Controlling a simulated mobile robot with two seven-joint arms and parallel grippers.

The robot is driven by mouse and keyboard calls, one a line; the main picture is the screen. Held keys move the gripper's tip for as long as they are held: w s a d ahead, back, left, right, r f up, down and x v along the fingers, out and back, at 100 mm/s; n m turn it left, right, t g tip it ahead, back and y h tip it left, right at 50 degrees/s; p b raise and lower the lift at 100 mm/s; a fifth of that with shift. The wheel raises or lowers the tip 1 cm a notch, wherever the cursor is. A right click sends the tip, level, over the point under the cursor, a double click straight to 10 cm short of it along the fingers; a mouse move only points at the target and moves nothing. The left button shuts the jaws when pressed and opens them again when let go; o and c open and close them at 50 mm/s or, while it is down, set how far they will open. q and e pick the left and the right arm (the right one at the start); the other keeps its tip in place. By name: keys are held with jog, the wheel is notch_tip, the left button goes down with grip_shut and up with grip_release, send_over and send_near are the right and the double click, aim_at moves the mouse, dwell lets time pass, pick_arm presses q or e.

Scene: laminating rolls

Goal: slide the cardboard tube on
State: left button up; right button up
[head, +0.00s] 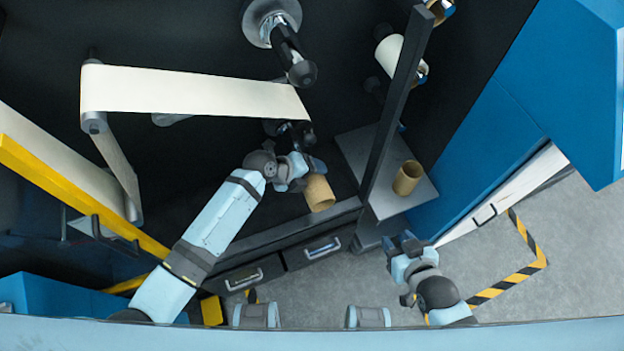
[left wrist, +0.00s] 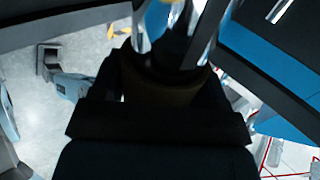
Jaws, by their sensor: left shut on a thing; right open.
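A tan cardboard tube (head: 319,194) is held in my left gripper (head: 312,170), tilted, with one open end showing in the head view. In the left wrist view the same tube (left wrist: 165,88) is a dark brown shape between the fingers, mostly in shadow. A dark spindle with a rounded end (head: 301,72) sticks out from the machine above. A second dark spindle end (head: 307,135) shows just beyond the left gripper, partly hidden; the tube appears apart from it. My right gripper (head: 402,243) is open and empty at the lower right.
Another cardboard tube (head: 407,178) stands on a grey shelf (head: 386,204). A dark upright bar (head: 397,100) rises between the left gripper and that shelf. A cream web (head: 190,92) stretches across the machine. A roll (head: 392,54) sits on a spindle behind the bar. Grey floor (head: 355,290) is open below.

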pick_arm(q)
jog(key=shift+w+a+f+b, duration=0.1)
jog(key=shift+w+a+b, duration=0.3)
jog(key=shift+w, duration=0.35)
jog(key=shift+w+a+r+b, duration=0.1)
jog(key=shift+w+a+b, duration=0.1)
jog(key=shift+w+b, duration=0.45)
jog(key=shift+w+a+f+b, duration=0.1)
jog(key=shift+w+a+b, duration=0.25)
jog(key=shift+w, duration=0.45)
jog(key=shift+w+a+b, duration=0.2)
jog(key=shift+w+b, duration=0.1)
jog(key=shift+w, duration=0.2)
jog(key=o, duration=1.1)
